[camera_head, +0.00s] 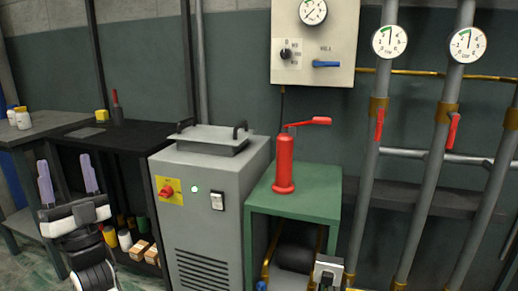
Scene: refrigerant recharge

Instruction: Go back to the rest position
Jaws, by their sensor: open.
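My gripper (67,181) is at the lower left in the head camera view. Its two pale purple fingers point up and stand apart, with nothing between them. It is in front of the black shelf table and left of the grey machine cabinet (206,230). The cabinet has a red knob (167,191) on a yellow plate, a small lit white-green lamp and a switch (217,200). The gripper touches none of these as far as I can see.
A red cylinder with a lever (284,165) stands on a green stand (320,178). A wall panel (343,40) carries a gauge and a blue handle. Grey pipes with gauges and red valve handles (379,124) stand at right. Bottles and boxes fill the black table's (135,135) lower shelf.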

